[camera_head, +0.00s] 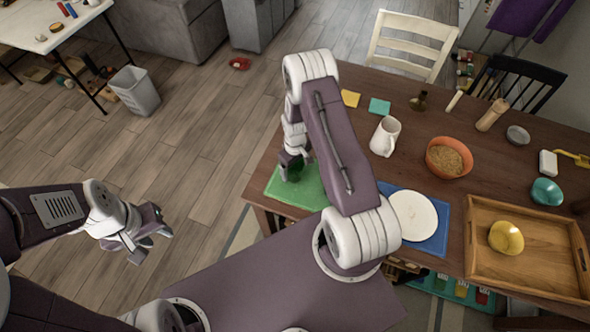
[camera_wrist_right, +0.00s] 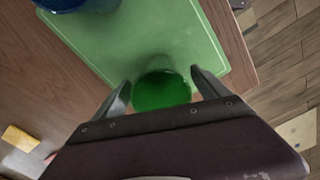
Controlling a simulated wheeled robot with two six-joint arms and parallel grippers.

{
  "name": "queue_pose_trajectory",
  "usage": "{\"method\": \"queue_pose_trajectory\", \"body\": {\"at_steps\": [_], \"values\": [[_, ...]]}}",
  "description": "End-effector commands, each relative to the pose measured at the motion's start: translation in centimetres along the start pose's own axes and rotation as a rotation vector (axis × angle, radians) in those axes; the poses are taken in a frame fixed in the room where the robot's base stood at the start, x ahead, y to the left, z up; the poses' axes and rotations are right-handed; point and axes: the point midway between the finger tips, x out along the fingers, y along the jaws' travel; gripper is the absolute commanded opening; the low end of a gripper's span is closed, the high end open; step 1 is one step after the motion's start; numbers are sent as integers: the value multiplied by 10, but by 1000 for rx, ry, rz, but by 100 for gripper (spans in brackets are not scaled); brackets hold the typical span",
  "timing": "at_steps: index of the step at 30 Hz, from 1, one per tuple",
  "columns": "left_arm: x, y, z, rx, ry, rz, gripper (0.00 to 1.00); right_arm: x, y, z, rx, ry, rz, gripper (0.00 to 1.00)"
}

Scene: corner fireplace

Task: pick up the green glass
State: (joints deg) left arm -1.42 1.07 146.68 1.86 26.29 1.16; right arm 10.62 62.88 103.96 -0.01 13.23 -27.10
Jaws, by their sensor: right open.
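The green glass (camera_wrist_right: 162,92) stands on a green cutting board (camera_wrist_right: 140,35) near the table corner in the right wrist view. My right gripper (camera_wrist_right: 160,84) is open, with one finger on each side of the glass; I cannot tell whether either finger touches it. In the head view the right gripper (camera_head: 291,167) points down over the green board (camera_head: 305,192), and the glass (camera_head: 295,174) is mostly hidden by it. My left gripper (camera_head: 147,245) is open and empty, off the table over the floor.
A blue round object (camera_wrist_right: 62,4) is on the board's far side in the wrist view. A white jug (camera_head: 384,137), an orange bowl (camera_head: 437,152), a white plate (camera_head: 413,216) and a wooden tray (camera_head: 482,225) stand to the right.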

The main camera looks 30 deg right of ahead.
Motion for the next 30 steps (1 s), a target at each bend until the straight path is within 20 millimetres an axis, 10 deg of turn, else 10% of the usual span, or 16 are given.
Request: {"method": "queue_pose_trajectory", "body": {"at_steps": [10,18,30], "values": [[-1,0,0,0,0,0,36,15,0,0,0,1,1,82],[-1,0,0,0,0,0,36,14,0,-1,0,2,1,11],[2,0,0,0,0,0,36,-9,1,-2,0,6,3,11]]}}
